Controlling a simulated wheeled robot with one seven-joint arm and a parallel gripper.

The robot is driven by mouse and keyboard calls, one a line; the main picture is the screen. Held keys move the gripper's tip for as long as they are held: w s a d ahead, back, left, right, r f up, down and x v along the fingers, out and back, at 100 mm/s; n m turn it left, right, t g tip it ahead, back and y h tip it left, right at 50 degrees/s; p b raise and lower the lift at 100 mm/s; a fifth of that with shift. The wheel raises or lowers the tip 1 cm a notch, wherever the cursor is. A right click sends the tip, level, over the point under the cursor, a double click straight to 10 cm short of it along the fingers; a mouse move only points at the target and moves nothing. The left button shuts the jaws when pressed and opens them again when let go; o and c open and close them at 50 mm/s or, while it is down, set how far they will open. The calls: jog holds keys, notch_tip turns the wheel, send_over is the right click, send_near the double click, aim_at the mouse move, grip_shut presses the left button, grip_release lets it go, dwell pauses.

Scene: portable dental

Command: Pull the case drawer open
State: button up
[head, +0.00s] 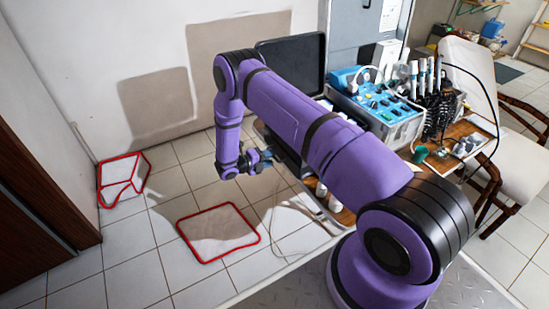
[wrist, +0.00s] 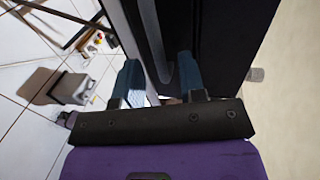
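The portable dental case (head: 395,125) stands on the wooden table, with a blue control panel on top and silver metal sides. My arm hides much of its left side. My gripper (head: 266,158) is at the left of the case, beside a dark, flat part (head: 283,152), which may be the drawer. In the wrist view my gripper (wrist: 158,66) has its two blue fingers apart. A silver metal edge and a black panel (wrist: 225,45) lie just beyond the fingers, and a strip of metal shows between them. I cannot tell whether the fingers touch it.
A black upright panel (head: 292,60) stands behind the case. White-and-black handpieces (head: 422,75) and a green cup (head: 420,154) are on the right. Red-edged items (head: 218,232) lie on the tiled floor at the left, where much floor is clear.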

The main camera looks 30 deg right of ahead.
jog(key=shift+x, duration=1.45)
grip_shut()
jog(key=f+v, duration=0.2)
jog(key=v, duration=0.8)
jog(key=a+f+v, duration=0.1)
jog(key=f+v, duration=0.1)
jog(key=v, duration=0.8)
jog(key=shift+a, duration=0.3)
jog(key=shift+f, duration=0.1)
grip_release()
